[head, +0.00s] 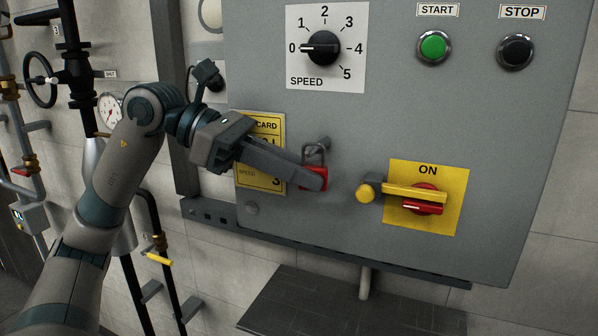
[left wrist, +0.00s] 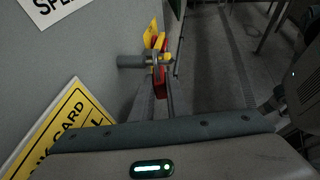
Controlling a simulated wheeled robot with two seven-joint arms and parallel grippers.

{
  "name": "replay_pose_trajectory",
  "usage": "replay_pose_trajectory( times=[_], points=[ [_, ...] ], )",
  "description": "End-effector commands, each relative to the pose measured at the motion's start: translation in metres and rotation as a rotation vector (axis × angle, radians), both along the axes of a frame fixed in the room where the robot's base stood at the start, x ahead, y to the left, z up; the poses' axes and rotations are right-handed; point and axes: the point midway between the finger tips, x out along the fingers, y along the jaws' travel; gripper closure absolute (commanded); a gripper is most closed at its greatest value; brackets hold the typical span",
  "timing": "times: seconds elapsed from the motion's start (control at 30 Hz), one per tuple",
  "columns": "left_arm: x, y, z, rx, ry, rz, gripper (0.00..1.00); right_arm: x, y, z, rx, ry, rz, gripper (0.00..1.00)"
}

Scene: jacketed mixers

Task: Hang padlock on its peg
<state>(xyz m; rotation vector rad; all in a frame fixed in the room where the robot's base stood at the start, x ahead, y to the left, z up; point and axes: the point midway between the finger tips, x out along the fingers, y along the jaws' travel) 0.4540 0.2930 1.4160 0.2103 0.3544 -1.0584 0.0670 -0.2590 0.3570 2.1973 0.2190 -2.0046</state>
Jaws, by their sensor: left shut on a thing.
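The red padlock (head: 314,178) with its grey shackle upright is held at the fingertips of my left gripper (head: 308,178), in front of the grey panel. The gripper is shut on the padlock's body. The grey peg (head: 324,143) sticks out of the panel right at the shackle. In the left wrist view the peg (left wrist: 132,61) reaches out from the panel toward the shackle, above the red padlock body (left wrist: 158,82). I cannot tell whether the peg passes through the shackle. My right gripper is not in view.
A yellow card (head: 262,130) on the panel is partly hidden behind my left gripper. To the right is a red and yellow switch (head: 420,197) with a yellow handle projecting near the padlock. A speed dial (head: 323,48) and green start button (head: 432,47) are above.

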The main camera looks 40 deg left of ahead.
Motion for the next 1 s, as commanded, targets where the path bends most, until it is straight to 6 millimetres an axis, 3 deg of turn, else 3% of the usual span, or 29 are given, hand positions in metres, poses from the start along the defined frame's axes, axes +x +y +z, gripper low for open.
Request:
replay_pose_trajectory(
  times=[0.8, 0.83, 0.9, 1.0],
  points=[
    [0.0031, 0.0008, -0.0021, -0.001, 0.000, 0.000, 1.00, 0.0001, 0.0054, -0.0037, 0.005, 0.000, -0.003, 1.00],
    [0.0031, 0.0008, -0.0021, -0.001, 0.000, 0.000, 0.81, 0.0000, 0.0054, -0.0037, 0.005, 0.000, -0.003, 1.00],
    [0.0031, 0.0008, -0.0021, -0.001, 0.000, 0.000, 0.65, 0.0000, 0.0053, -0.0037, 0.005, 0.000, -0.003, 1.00],
    [0.0031, 0.0008, -0.0022, 0.000, 0.000, 0.000, 0.64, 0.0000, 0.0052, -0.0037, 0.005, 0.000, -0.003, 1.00]
  ],
)
